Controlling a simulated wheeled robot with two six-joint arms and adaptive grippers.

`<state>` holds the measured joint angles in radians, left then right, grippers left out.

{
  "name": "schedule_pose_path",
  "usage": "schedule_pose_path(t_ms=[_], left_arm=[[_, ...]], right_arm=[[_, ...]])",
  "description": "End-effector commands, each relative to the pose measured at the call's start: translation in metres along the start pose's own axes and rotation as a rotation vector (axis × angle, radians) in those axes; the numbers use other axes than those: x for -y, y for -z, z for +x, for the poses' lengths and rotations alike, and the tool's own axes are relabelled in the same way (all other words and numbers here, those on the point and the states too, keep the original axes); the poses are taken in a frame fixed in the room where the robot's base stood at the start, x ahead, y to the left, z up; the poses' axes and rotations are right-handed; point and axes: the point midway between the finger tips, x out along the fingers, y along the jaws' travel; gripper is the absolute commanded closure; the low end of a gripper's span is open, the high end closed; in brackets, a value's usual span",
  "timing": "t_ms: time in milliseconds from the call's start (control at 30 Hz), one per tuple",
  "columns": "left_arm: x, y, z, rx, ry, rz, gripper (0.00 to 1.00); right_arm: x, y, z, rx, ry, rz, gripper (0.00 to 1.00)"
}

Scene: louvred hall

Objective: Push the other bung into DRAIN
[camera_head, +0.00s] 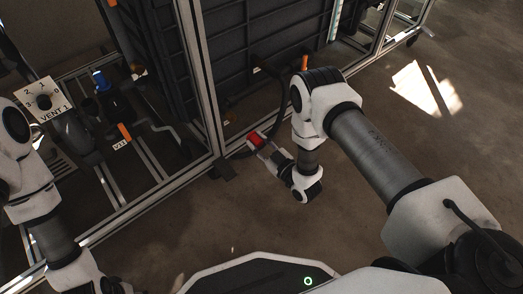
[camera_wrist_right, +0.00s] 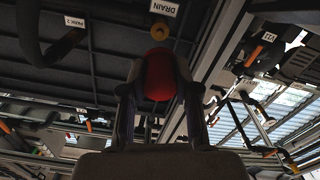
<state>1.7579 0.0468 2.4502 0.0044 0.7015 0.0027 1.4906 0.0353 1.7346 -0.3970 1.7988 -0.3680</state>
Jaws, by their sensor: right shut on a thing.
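My right gripper (camera_head: 263,146) is shut on a red bung (camera_head: 256,139), low beside the frame post. In the right wrist view the red bung (camera_wrist_right: 158,76) sits between the two fingers (camera_wrist_right: 157,98). Just past it in that view is a round brass-coloured port (camera_wrist_right: 158,31) under the label DRAIN (camera_wrist_right: 163,8). The bung's tip and the port look apart, but the gap is hard to judge. Parts of my left arm show at the left edge of the head view; its gripper does not show.
A metal frame post (camera_head: 200,80) stands left of my right gripper. A dark hose (camera_head: 277,115) curves close by. A PARK 2 label (camera_wrist_right: 74,21) is at upper left in the wrist view. A VENT 1 dial (camera_head: 43,102) and a blue piece (camera_head: 100,80) are at left. Floor is clear at right.

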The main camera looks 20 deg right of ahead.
Motion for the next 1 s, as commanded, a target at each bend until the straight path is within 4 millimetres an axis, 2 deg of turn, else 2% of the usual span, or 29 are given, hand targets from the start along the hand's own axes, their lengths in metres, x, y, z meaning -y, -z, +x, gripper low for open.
schedule_pose_path(t_ms=[33, 200, 400, 567, 1000], left_arm=[[0.0, 0.0, 0.01, -0.001, 0.0, -0.001, 0.4], [0.0, 0.005, 0.026, -0.014, 0.002, 0.005, 0.4], [0.0, 0.007, 0.03, -0.021, 0.003, 0.009, 0.4], [0.0, 0.008, 0.027, -0.022, 0.003, 0.01, 0.4], [0.0, 0.008, 0.023, -0.022, 0.003, 0.01, 0.4]], right_arm=[[0.001, -0.004, 0.009, -0.002, 0.0, -0.002, 1.0], [0.001, -0.004, 0.036, -0.002, 0.0, -0.002, 1.0], [0.001, -0.002, 0.056, 0.001, 0.0, 0.0, 1.0], [0.0, 0.0, 0.062, 0.002, 0.0, 0.0, 1.0], [0.0, -0.001, 0.06, 0.003, 0.0, 0.0, 1.0]])
